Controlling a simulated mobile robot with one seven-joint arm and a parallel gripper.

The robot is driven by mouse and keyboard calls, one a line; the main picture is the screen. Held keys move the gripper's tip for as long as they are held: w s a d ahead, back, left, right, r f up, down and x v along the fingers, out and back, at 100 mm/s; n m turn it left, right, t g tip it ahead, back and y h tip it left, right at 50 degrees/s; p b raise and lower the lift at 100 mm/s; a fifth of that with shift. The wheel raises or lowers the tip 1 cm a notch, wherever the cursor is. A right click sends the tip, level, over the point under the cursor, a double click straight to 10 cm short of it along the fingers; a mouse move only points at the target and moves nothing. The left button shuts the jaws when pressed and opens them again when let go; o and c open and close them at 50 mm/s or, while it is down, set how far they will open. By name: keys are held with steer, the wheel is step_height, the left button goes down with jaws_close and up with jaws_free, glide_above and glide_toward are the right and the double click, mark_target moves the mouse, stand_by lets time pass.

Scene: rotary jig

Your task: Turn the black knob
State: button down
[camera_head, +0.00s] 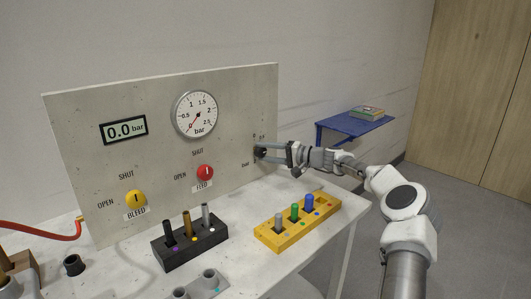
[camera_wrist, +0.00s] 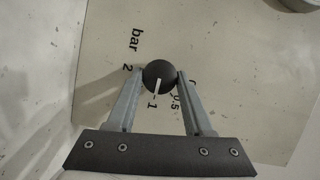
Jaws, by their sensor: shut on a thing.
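The black knob (camera_wrist: 160,74) is round with a white pointer line, on the light panel (camera_wrist: 220,40). In the wrist view its line points near the printed 1, with 0.5 and 2 printed to either side. My gripper (camera_wrist: 160,78) has one finger on each side of the knob and is shut on it. In the head view my gripper (camera_head: 262,152) reaches the right end of the panel from the right, and the knob (camera_head: 260,153) is mostly hidden between the fingers.
A yellow BLEED knob (camera_head: 135,199) and a red FEED knob (camera_head: 205,172) sit on the panel. A black block (camera_head: 190,247) and a yellow block (camera_head: 297,222) with pegs stand on the white table in front. A blue shelf (camera_head: 352,125) is behind my arm.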

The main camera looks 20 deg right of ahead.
steer(key=shift+c, duration=1.4)
jaws_free()
steer(key=shift+d, duration=0.1)
steer(key=p+v, duration=0.2)
steer(key=v, duration=1.5)
steer(key=shift+s, duration=0.2)
steer(key=shift+r, duration=0.1)
